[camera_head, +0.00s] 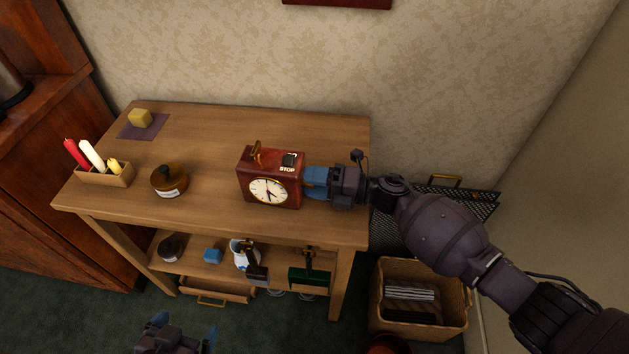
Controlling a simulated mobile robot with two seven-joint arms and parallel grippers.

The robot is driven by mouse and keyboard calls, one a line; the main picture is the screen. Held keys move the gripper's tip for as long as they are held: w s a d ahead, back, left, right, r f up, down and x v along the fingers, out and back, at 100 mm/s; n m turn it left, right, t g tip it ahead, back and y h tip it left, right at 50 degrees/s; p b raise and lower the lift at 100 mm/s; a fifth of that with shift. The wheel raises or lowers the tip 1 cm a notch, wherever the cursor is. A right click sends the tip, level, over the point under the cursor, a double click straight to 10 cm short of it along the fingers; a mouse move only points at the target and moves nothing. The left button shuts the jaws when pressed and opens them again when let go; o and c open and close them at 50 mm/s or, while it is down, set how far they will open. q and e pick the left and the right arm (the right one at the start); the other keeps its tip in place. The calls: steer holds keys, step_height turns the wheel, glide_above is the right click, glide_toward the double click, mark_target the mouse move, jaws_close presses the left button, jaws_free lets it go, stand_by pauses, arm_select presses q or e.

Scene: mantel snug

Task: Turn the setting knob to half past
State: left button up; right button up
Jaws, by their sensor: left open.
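A red-brown box clock (242,178) stands on the wooden table (210,130). Its cream dial (262,184) faces me, with dark hands pointing mostly downward; the exact time is too small to read. A dark STOP button and a brass piece are on its top. My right gripper (312,182) is at the clock's right side, its blue fingers against or very near that face. No setting knob shows; the fingers cover part of that side. Whether they are closed on something is hidden. My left gripper (186,328) is open and empty, low in front of the table.
On the table are a brown jar (169,181), a candle box (108,176) and a yellow block (140,118) on a purple mat. The lower shelf holds a white jug (239,257) and small items. A wicker basket (444,327) stands at right. The tabletop behind the clock is clear.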

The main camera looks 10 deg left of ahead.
steer(key=d, duration=1)
steer(key=shift+s+d, duration=0.3)
steer(key=shift+d, duration=0.1)
